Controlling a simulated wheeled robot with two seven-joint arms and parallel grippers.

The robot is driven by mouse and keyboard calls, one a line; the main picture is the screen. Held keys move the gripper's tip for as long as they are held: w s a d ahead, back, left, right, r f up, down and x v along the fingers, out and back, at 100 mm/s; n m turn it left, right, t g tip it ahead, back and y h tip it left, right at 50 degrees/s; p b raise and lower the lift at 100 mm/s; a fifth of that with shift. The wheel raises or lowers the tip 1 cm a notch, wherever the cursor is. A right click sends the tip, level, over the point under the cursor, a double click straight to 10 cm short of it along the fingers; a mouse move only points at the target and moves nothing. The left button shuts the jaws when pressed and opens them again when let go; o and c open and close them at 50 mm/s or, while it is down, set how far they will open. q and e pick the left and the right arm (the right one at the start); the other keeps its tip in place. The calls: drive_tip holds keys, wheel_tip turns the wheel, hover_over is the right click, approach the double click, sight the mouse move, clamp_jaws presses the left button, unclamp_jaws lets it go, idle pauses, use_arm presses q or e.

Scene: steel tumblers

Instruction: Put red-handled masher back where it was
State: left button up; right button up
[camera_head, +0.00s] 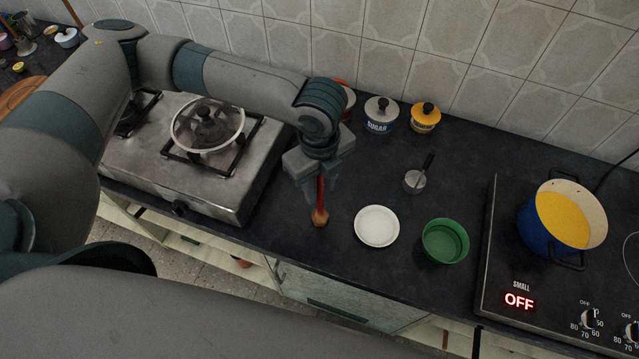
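The red-handled masher (320,198) hangs roughly upright below my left gripper (318,182), with its brown head (319,218) at the bottom. My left gripper points down over the dark counter, and its fingers are closed about the upper part of the red handle. The top of the handle is hidden by the gripper. I cannot tell whether the head touches the counter or is slightly above it. My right gripper does not show.
Sugar (380,118) and yellow (425,120) jars stand by the wall. A gas stove (215,190) is left; a blue pot (540,235) sits on the right hob.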

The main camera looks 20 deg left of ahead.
use_arm(q)
drive_tip(key=shift+r, duration=0.1)
wheel_tip(320, 180, up, 11)
drive_tip(key=b, duration=0.3)
drive_tip(key=shift+r, duration=0.6)
